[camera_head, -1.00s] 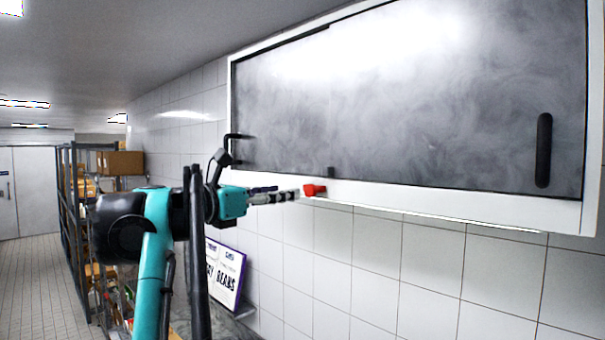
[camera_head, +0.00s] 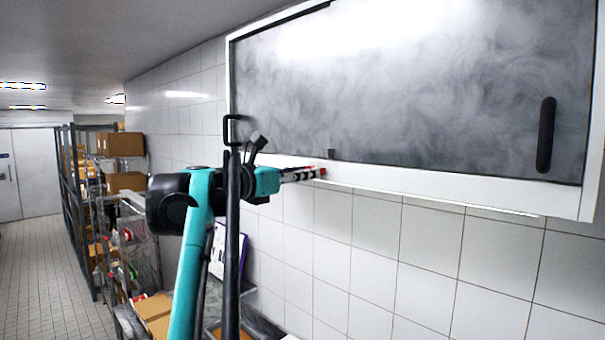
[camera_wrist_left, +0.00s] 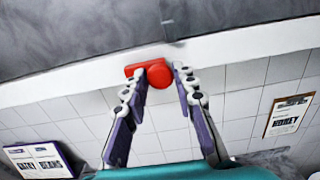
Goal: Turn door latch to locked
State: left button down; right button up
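The red latch (camera_wrist_left: 157,75) is on the white lower frame of a wall cabinet (camera_head: 450,183) with a smoky grey door panel (camera_head: 430,85). In the wrist view it has a round part and a short arm that points left. My left gripper (camera_wrist_left: 158,80) is open, with its fingertips on either side of the round part. The left fingertip overlaps the latch; a narrow gap shows at the right fingertip. In the head view the fingers largely hide the latch, and only a little red (camera_head: 322,172) shows at their tips. My right gripper is not in view.
A small dark tab (camera_head: 331,153) sits just above the latch. Signs lean against the tiled wall below, and shelves with boxes (camera_head: 125,144) stand at the left.

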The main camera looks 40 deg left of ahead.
pick_arm(q)
jog(key=shift+m, duration=0.3)
jog(key=shift+d+f+m+p, duration=0.1)
jog(key=shift+m+p, duration=1.25)
jog(key=shift+m, duration=2.95)
jog(key=shift+d+f+m+p, duration=0.1)
jog(key=shift+m+p, duration=1.2)
jog(key=shift+m, duration=3)
jog(key=c, duration=1.2)
grip_release()
jog(key=s, duration=0.8)
jog(key=s+a, duration=0.1)
jog(key=s, duration=0.3)
